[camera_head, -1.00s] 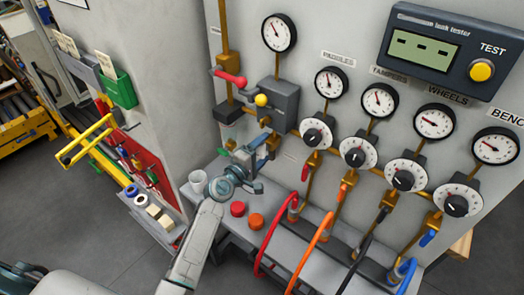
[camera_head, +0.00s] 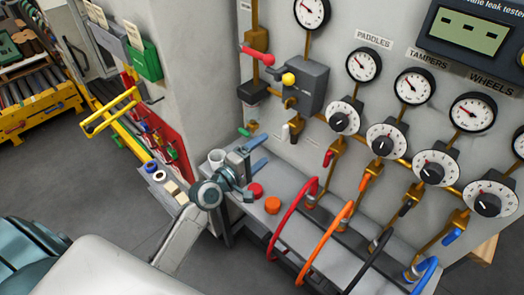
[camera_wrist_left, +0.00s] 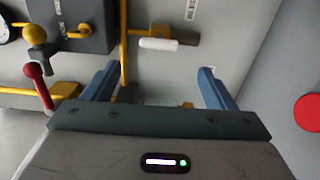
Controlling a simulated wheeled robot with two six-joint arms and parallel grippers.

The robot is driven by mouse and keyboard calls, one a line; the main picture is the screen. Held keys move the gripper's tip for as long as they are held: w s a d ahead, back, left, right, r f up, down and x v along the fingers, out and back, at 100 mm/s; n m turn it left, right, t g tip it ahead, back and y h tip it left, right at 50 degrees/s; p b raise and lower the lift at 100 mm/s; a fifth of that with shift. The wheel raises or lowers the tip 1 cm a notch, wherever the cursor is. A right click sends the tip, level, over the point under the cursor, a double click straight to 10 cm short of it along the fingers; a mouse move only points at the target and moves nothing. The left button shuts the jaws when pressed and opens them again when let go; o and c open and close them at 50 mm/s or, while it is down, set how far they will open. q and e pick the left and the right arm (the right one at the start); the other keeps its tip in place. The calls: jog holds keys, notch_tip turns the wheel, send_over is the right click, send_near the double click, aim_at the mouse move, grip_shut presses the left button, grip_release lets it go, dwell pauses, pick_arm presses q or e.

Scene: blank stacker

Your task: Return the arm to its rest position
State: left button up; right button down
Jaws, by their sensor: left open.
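My left gripper (camera_head: 256,156) is open, with its two blue fingers apart and nothing between them. In the head view it hangs above the left end of the grey bench ledge, in front of the wall panel. It also shows in the left wrist view (camera_wrist_left: 160,85), where a white-tipped lever (camera_wrist_left: 158,44) on brass pipe lies beyond the fingers, apart from them. My left arm (camera_head: 178,238) reaches in from the lower left. My right gripper is not in either view.
A red-handled valve (camera_head: 256,54) and a yellow knob (camera_head: 288,79) sit on the wall. Coloured hoses (camera_head: 328,243) loop along the ledge at right. Open floor (camera_head: 100,200) lies left.

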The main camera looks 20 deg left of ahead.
pick_arm(q)
jog(key=s+d+f+m+g+y, duration=0.1)
jog(key=s+d+f+m+g, duration=0.2)
jog(key=s+f+m+g, duration=0.7)
jog(key=s+a+f+m+g+y, duration=0.1)
jog(key=s+a+m+g+y, duration=0.2)
jog(key=s, duration=0.7)
jog(key=s+a+f+m+y, duration=0.1)
jog(key=s+a+m+y, duration=0.2)
jog(key=s, duration=0.7)
jog(key=a+f+n+g+b, duration=0.1)
jog(key=a+f+g+b, duration=0.2)
jog(key=f, duration=2.9)
jog(key=s+a+f+b, duration=0.2)
jog(key=s+f, duration=1.6)
jog(key=f, duration=0.4)
jog(key=shift+s, duration=0.15)
